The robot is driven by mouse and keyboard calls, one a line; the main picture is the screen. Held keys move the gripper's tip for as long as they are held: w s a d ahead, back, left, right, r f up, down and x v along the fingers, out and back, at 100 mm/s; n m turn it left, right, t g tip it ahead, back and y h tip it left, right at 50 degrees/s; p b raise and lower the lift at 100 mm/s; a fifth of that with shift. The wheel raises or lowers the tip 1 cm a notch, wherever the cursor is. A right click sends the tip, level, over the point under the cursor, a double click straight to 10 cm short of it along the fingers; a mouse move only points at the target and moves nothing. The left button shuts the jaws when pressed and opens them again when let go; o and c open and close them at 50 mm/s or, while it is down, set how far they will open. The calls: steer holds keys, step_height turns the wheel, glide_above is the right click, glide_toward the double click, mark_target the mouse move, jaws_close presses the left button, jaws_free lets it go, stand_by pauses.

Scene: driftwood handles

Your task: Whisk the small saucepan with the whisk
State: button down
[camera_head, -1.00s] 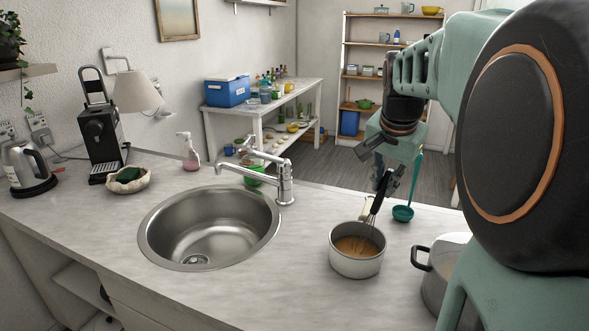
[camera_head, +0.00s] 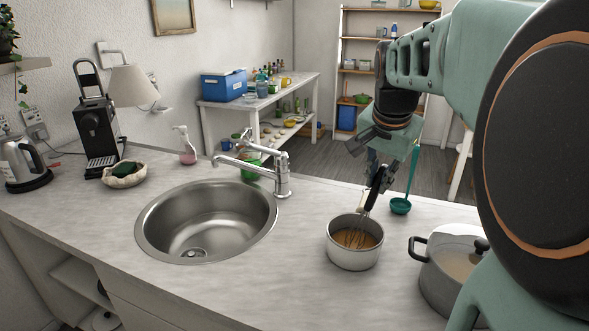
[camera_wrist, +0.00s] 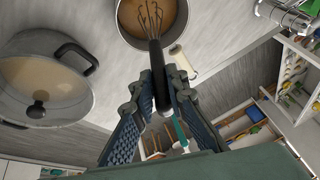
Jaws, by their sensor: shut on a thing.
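The small saucepan (camera_head: 354,256) is a light metal pan with brown liquid in it, standing on the counter right of the sink. It also shows at the top of the wrist view (camera_wrist: 186,38). The whisk (camera_head: 370,201) has a black handle and wire loops, and it leans with its loops down inside the saucepan. In the wrist view the whisk (camera_wrist: 157,62) runs from between my fingers to the pan. My gripper (camera_head: 378,180) is shut on the whisk handle above the pan. Whether the wires touch the pan's bottom is hidden by the liquid.
A larger pot (camera_head: 447,283) with dark handles stands close to the right of the saucepan. A teal ladle (camera_head: 401,205) is behind it. The sink (camera_head: 207,222) and its tap (camera_head: 281,176) lie to the left. The counter in front of the saucepan is clear.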

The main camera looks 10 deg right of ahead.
steer(key=shift+r, duration=0.1)
steer(key=shift+r+p, duration=2.95)
steer(key=shift+r, duration=0.75)
step_height(320, 180, up, 4)
steer(key=p, duration=0.3)
